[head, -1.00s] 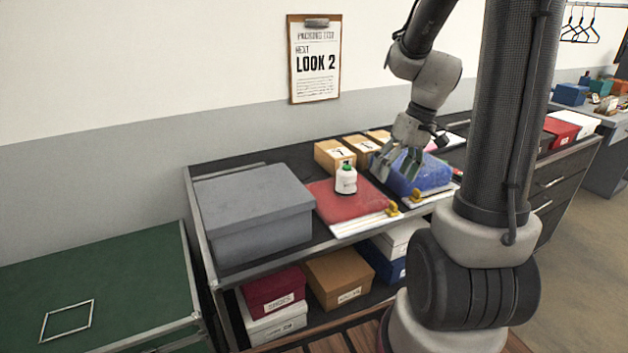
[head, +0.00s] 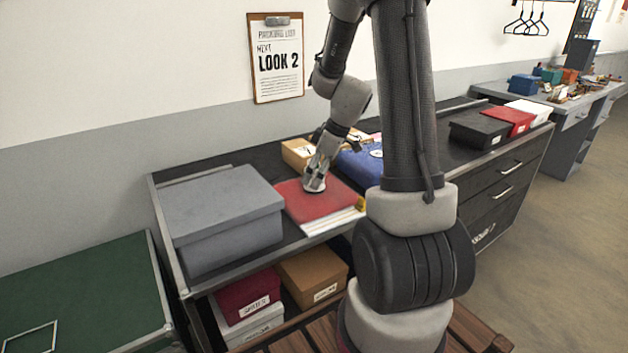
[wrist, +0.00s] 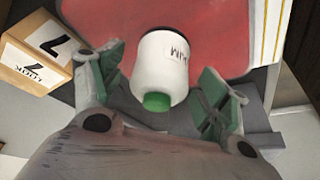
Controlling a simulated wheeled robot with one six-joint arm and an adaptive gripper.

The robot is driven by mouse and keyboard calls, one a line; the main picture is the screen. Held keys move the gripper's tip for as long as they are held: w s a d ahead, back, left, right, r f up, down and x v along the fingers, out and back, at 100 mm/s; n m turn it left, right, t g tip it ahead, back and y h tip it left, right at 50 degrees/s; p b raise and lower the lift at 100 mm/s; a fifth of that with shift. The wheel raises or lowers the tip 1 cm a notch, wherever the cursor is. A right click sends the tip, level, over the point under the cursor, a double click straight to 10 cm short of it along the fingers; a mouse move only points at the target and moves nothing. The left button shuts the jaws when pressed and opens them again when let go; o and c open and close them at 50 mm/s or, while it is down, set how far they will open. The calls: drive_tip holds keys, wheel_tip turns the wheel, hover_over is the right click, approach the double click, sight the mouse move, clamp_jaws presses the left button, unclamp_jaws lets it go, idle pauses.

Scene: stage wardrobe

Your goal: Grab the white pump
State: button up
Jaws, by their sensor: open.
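I see no white shoe in these views. A white bottle (wrist: 160,62) with a green cap and dark lettering, only partly readable, is on a red folded cloth (head: 335,204). In the wrist view it lies between the two green-padded fingers of my gripper (wrist: 162,85), with a gap on each side. In the head view my gripper (head: 314,184) is over the red cloth and hides most of the bottle. My gripper is open, and neither finger clearly touches the bottle.
A grey lidded box (head: 222,205) stands left of the cloth. Cardboard boxes (head: 297,152) and a blue folded item (head: 358,167) are close behind and to the right. A green-topped case (head: 80,295) is at lower left.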

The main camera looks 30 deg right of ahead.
drive_tip(key=shift+w+a+f, duration=0.15)
drive_tip(key=shift+f, duration=0.4)
drive_tip(key=c, duration=1.3)
drive_tip(key=shift+r, duration=0.1)
drive_tip(key=shift+c, duration=0.7)
